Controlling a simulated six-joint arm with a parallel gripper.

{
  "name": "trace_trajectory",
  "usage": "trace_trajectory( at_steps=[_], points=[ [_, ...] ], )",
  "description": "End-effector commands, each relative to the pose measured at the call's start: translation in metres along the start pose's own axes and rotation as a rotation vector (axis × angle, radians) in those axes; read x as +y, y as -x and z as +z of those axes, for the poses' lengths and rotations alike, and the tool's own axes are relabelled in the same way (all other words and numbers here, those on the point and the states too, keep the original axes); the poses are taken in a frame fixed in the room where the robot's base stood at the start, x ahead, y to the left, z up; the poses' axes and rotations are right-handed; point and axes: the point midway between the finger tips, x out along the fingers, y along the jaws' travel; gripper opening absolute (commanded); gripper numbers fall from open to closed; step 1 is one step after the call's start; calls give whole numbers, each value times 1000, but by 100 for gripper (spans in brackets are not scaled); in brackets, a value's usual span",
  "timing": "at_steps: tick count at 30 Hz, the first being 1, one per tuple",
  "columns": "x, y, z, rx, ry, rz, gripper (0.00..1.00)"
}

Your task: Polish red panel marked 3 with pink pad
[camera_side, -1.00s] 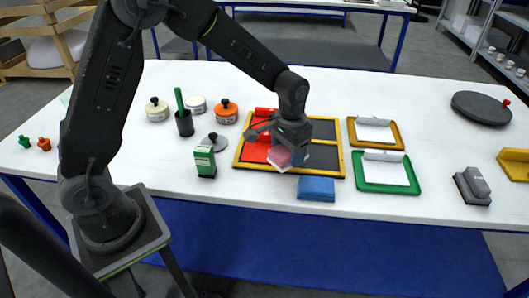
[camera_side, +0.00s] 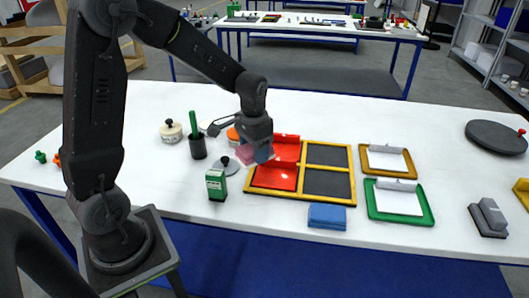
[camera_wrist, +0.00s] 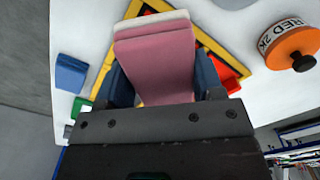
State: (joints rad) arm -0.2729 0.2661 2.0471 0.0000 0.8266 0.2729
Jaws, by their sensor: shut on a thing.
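My gripper (camera_side: 257,153) is shut on the pink pad (camera_side: 244,155), which has a white layer and fills the middle of the wrist view (camera_wrist: 155,65) between blue fingertips. The pad is held above the left edge of a yellow-framed tray (camera_side: 318,201). The tray has two red panels on its left, a near one (camera_side: 275,178) and a far one (camera_side: 287,150) partly hidden by my gripper, and two dark grey compartments on its right. I cannot read a 3 on either panel. In the wrist view, part of a red panel (camera_wrist: 226,72) shows beyond the right fingertip.
Green (camera_side: 428,215) and yellow frames lie right.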

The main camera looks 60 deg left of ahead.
Motion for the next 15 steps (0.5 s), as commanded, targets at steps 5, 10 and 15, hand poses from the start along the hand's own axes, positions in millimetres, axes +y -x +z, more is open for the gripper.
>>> trace_trajectory(
  at_steps=[5, 10, 15],
  points=[
    [1, -15, 0, -3, 0, 1, 42],
    [1, -31, 0, -3, 0, 1, 42],
    [1, -46, 0, -3, 0, 1, 42]
  ],
)
